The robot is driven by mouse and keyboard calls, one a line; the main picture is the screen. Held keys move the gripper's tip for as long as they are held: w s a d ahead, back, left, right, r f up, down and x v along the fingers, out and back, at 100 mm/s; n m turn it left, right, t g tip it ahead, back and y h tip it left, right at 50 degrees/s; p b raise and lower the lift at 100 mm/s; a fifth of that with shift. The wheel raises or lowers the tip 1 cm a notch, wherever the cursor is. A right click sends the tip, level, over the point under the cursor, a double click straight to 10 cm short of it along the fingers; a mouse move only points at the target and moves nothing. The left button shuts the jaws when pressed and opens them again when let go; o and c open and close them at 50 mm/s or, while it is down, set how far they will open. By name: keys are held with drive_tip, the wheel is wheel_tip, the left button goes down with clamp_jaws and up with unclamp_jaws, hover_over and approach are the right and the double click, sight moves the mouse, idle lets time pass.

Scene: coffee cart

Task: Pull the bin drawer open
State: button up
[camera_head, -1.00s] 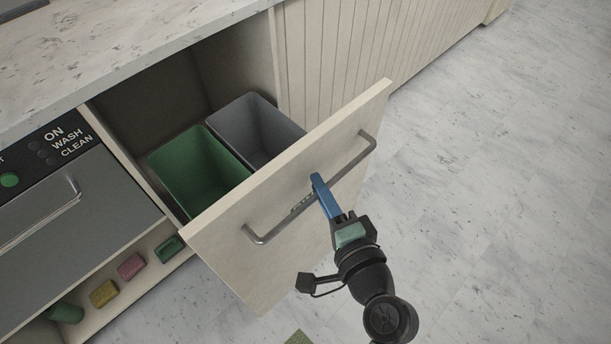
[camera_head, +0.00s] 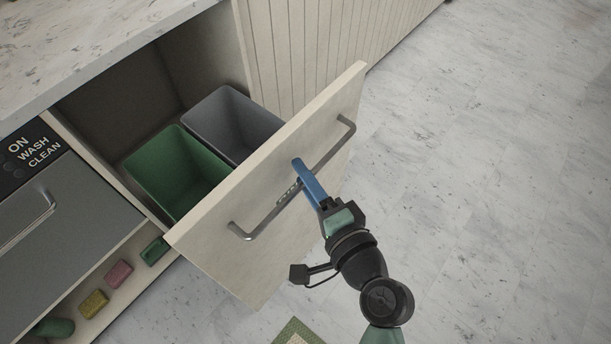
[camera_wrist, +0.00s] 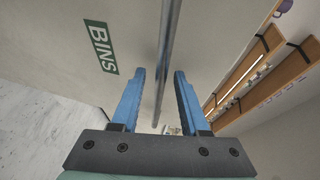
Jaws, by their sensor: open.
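The bin drawer has a cream front panel (camera_head: 290,225) and stands well out from the cabinet. A green bin (camera_head: 160,175) and a grey bin (camera_head: 230,122) sit inside it. A metal bar handle (camera_head: 326,154) runs across the front; it also shows in the wrist view (camera_wrist: 168,50). My gripper (camera_head: 299,172) is at the middle of the handle. In the wrist view, the blue fingers (camera_wrist: 160,95) are open, one on each side of the bar, with gaps showing between bar and fingers. A green "BINS" label (camera_wrist: 101,46) is on the panel.
A grey appliance front with a handle (camera_head: 50,215) is left of the drawer. Small coloured sponges (camera_head: 118,272) lie on a low shelf. A marble counter (camera_head: 90,45) overhangs the cabinet. A green-edged mat (camera_head: 297,333) lies at the bottom. The floor at right (camera_head: 480,180) is clear.

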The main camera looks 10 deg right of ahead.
drive_tip(key=v, duration=1.3)
drive_tip(key=shift+w, duration=0.1)
drive_tip(key=w+a+r+n+t+h, duration=0.15)
drive_tip(key=w+r+n, duration=0.35)
drive_tip(key=w+r, duration=0.5)
drive_tip(key=w+a+r+n+t, duration=0.3)
drive_tip(key=w+r+n, duration=0.25)
drive_tip(key=r, duration=0.85)
drive_tip(key=s+a+r+n+t+h, duration=0.1)
drive_tip(key=s+a+r+n+t, duration=0.2)
drive_tip(key=r, duration=1)
drive_tip(key=s+a+r+n+t+h, duration=0.1)
drive_tip(key=s+a+r+t, duration=0.3)
drive_tip(key=r, duration=1)
wheel_tip(320, 180, up, 21)
drive_tip(key=p, duration=2.2)
drive_tip(key=shift+w+d, duration=0.25)
drive_tip(key=shift+d, duration=0.1)
drive_tip(key=shift+d+f, duration=0.1)
drive_tip(key=shift+d, duration=0.05)
